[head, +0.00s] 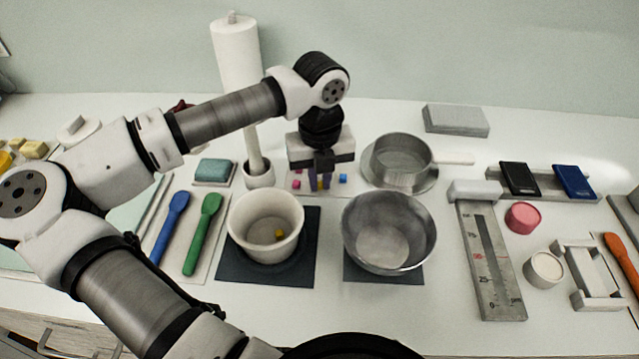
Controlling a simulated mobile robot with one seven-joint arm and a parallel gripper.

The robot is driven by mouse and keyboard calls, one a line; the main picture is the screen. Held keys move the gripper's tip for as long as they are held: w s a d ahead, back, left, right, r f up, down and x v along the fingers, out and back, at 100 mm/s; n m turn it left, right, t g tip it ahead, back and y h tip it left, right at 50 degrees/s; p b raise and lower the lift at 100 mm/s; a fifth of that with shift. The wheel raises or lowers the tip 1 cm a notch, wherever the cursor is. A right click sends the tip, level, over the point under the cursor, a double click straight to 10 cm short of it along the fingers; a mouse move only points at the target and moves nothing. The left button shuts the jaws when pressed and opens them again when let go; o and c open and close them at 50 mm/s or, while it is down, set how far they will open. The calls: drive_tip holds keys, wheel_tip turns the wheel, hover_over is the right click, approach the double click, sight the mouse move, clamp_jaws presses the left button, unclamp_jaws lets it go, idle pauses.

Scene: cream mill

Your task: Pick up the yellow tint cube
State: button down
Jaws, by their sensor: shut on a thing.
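My gripper (319,183) points down over a small pale tray (294,191) near the back middle of the counter. Its fingers are shut on the yellow tint cube (321,185), which shows as a small patch of yellow between the fingertips. The fingers hide most of the cube. It is low, at about the tray's level, and I cannot tell if it touches the tray. A pink cube (297,184) lies left of the fingers and a blue cube (343,178) lies to the right. Another small yellow piece (279,234) lies inside the white bowl.
The white bowl (240,228) and a metal bowl (350,232) stand on dark mats in front of the tray. A paper towel roll (236,60) on a stand is behind left. A metal sieve or pan (401,150) stands close on the right.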

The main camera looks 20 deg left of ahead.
idle(0.4)
wheel_tip(320, 180, up, 20)
drive_tip(key=p, duration=0.9)
